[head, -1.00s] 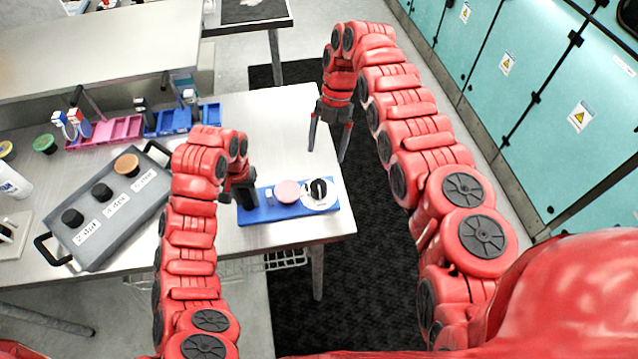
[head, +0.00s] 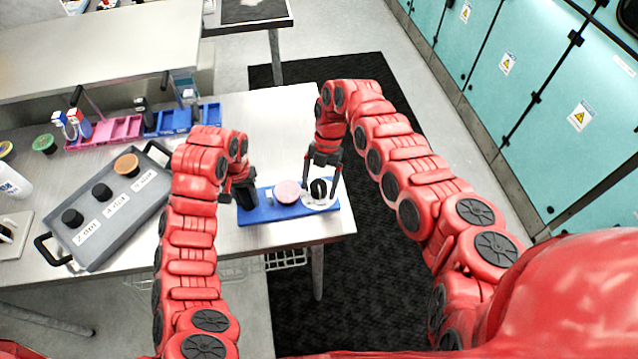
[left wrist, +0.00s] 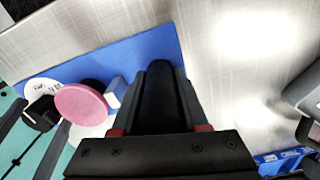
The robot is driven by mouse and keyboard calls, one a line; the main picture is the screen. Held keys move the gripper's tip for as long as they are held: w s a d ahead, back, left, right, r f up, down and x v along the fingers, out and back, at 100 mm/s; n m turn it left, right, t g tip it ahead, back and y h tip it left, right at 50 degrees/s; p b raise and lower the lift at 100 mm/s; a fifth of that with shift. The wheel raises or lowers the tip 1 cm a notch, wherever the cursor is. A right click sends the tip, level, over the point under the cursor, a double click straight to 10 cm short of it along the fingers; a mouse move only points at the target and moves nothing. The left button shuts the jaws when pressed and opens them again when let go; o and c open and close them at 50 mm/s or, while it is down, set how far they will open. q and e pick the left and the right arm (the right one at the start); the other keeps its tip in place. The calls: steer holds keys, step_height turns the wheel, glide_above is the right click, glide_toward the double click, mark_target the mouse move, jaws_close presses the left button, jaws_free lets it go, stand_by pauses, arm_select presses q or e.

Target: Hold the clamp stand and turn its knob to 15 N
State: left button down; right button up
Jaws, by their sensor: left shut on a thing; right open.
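The clamp stand has a blue base (head: 268,214) lying near the right front corner of the table, with a pink disc (head: 287,192) and a white dial carrying a black knob (head: 318,188) at its right end. The base (left wrist: 150,50), pink disc (left wrist: 80,103) and black knob (left wrist: 42,113) also show in the left wrist view. My left gripper (head: 243,196) is shut on a black upright part (left wrist: 160,95) at the base's left end. My right gripper (head: 321,182) is open, its fingers on either side of the knob; contact cannot be told. The dial's numbers are too small to read.
A grey tray (head: 115,232) with black and orange knobs lies left of my left arm. Pink (head: 118,131) and blue (head: 170,124) racks stand at the back of the table (head: 285,120). The table's right edge is close beside the clamp stand.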

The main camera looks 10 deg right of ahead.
steer(key=c, duration=1.4)
jaws_close()
steer(key=m+t+y, duration=0.1)
steer(key=m, duration=0.3)
steer(key=shift+o, duration=0.2)
jaws_free()
steer(key=m+t, duration=0.1)
steer(key=m, duration=0.1)
steer(key=m+t+y, duration=0.1)
steer(key=m, duration=0.2)
steer(key=shift+s, duration=0.1)
steer(key=m, duration=0.2)
steer(key=m+t, duration=0.1)
steer(key=m, duration=0.1)
steer(key=shift+s+t, duration=0.1)
steer(key=shift+t, duration=0.2)
steer(key=shift+m+t+h, duration=0.4)
steer(key=shift+m+t, duration=0.3)
steer(key=shift+m, duration=1.5)
jaws_close()
